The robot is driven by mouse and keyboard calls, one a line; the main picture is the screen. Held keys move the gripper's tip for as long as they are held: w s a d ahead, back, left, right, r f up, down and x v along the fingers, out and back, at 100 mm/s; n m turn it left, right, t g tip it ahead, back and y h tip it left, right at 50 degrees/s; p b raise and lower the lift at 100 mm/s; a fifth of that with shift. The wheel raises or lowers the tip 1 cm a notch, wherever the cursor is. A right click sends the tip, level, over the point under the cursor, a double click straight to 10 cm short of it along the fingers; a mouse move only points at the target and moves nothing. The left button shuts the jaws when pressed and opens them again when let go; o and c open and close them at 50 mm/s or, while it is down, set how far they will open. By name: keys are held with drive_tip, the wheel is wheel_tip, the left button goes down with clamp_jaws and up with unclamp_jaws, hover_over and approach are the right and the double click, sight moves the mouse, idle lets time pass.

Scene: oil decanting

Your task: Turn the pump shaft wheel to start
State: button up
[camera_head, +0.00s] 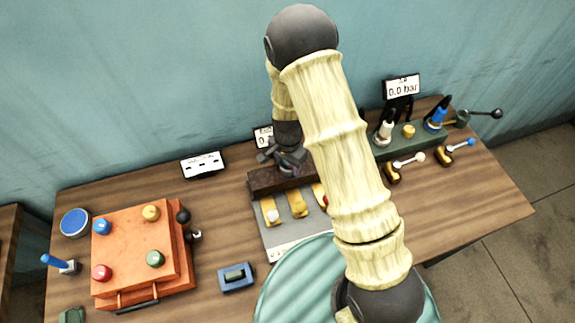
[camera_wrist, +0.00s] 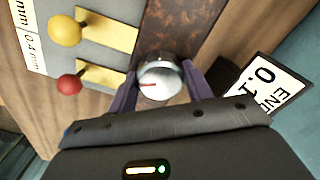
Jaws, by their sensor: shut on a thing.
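The wheel is a round silver knob with a red mark (camera_wrist: 157,84), seen in the wrist view on a rusty brown block (camera_wrist: 182,32). My gripper (camera_wrist: 161,80) has one purple finger on each side of the wheel and is shut on it. In the head view my gripper (camera_head: 284,163) reaches down to the brown block (camera_head: 268,181) at the back of the table, and the wheel is hidden there. A display card (camera_wrist: 266,88) reading about 0.1 stands beside the block.
A grey panel (camera_head: 284,233) with white, yellow and red knobs lies in front of the block. An orange box (camera_head: 131,243) with coloured knobs stands left. A green valve unit (camera_head: 408,141) and a 0.0 bar display (camera_head: 402,88) stand right. A teal round thing (camera_head: 290,288) is in front.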

drive_tip(key=n+b, duration=0.1)
drive_tip(key=n, duration=0.3)
drive_tip(key=shift+w+n+b, duration=0.1)
drive_tip(key=shift+n+b, duration=0.2)
drive_tip(key=n+b, duration=0.1)
drive_tip(key=n, duration=0.2)
drive_tip(key=shift+n, duration=0.4)
drive_tip(key=n+b, duration=0.1)
drive_tip(key=n, duration=0.2)
drive_tip(key=shift+n, duration=0.3)
drive_tip(key=n, duration=0.4)
drive_tip(key=shift+n, duration=0.3)
drive_tip(key=n, duration=0.3)
drive_tip(key=shift+r, duration=0.1)
drive_tip(key=n, duration=0.4)
drive_tip(key=n+p, duration=0.1)
drive_tip(key=n, duration=0.3)
drive_tip(key=shift+n+p, duration=0.3)
drive_tip(key=shift+p, duration=0.1)
drive_tip(key=shift+n+p, duration=0.55)
drive_tip(key=shift+n, duration=0.95)
